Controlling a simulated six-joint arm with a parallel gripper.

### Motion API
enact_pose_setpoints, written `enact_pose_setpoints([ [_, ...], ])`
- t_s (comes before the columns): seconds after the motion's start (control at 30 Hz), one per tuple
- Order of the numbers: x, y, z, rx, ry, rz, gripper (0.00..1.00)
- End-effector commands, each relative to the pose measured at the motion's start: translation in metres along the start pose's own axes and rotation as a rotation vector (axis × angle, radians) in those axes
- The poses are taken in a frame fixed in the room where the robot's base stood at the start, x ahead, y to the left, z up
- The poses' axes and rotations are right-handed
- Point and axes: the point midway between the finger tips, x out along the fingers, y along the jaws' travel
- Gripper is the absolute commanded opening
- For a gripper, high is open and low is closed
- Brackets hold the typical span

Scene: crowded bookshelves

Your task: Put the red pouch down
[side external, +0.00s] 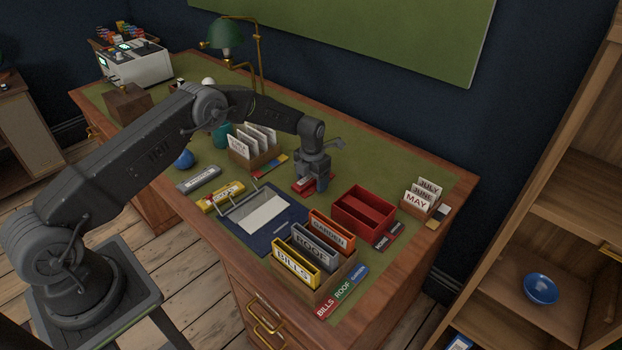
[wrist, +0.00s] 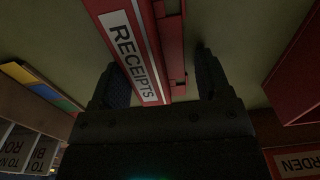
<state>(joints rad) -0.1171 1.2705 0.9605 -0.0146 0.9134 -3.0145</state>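The red pouch (side external: 300,188), with a white label reading RECEIPTS, lies on the green desk top, right under my gripper (side external: 318,187). In the wrist view the pouch (wrist: 173,50) runs between the two fingers of my gripper (wrist: 162,75). The fingers are spread wide, with a clear gap between the pouch and the right finger. The left finger is close to the label's edge; I cannot tell whether it touches. Part of the pouch is hidden behind the gripper in the side view.
A red divided box (side external: 347,213) stands right of the gripper. In front are a wooden box with BILLS, ROOF and GARDEN pouches (side external: 313,252) and a blue mat (side external: 250,228). A card box (side external: 240,155) stands left, a month-card box (side external: 420,205) right.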

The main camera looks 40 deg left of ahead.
Motion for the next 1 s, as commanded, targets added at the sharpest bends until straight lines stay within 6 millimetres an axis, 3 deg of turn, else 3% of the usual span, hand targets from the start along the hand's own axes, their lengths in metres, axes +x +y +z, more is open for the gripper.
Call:
enact_pose_setpoints([
  [0.03, 0.013, 0.006, -0.004, 0.008, 0.002, 0.008, 0.85],
  [0.5, 0.006, 0.009, -0.004, 0.007, 0.001, 0.01, 0.85],
  [0.67, -0.02, 0.008, -0.003, 0.004, -0.001, 0.009, 0.85],
  [1.0, -0.095, 0.004, -0.002, 0.004, -0.003, 0.007, 0.85],
])
